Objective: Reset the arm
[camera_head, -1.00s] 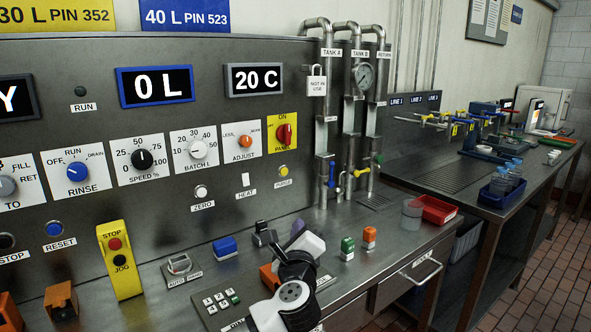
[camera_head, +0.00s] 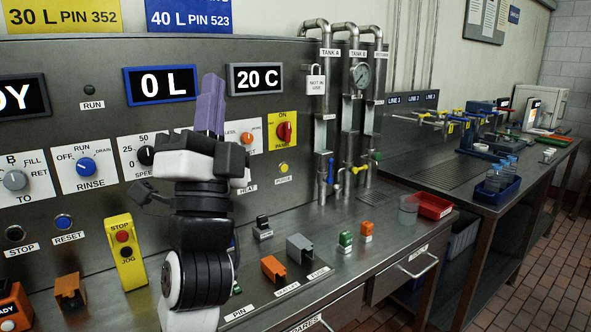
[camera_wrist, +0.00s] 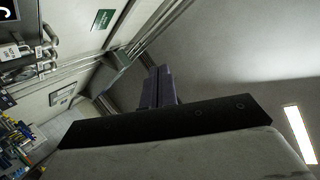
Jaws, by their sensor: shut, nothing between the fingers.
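My gripper (camera_head: 209,104) stands upright in front of the control panel (camera_head: 290,140) in the head view, its purple fingers pointing up and closed together with nothing between them. It overlaps the panel between the 0 L display (camera_head: 160,86) and the 20 C display (camera_head: 255,79). My arm hides most of the BATCH dial and part of the ADJUST label. In the wrist view the purple fingers (camera_wrist: 159,88) point up toward the grey ceiling, side by side and touching.
Pipes with valves (camera_head: 350,120) rise on the right. A red tray (camera_head: 434,206) lies at the bench's right end.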

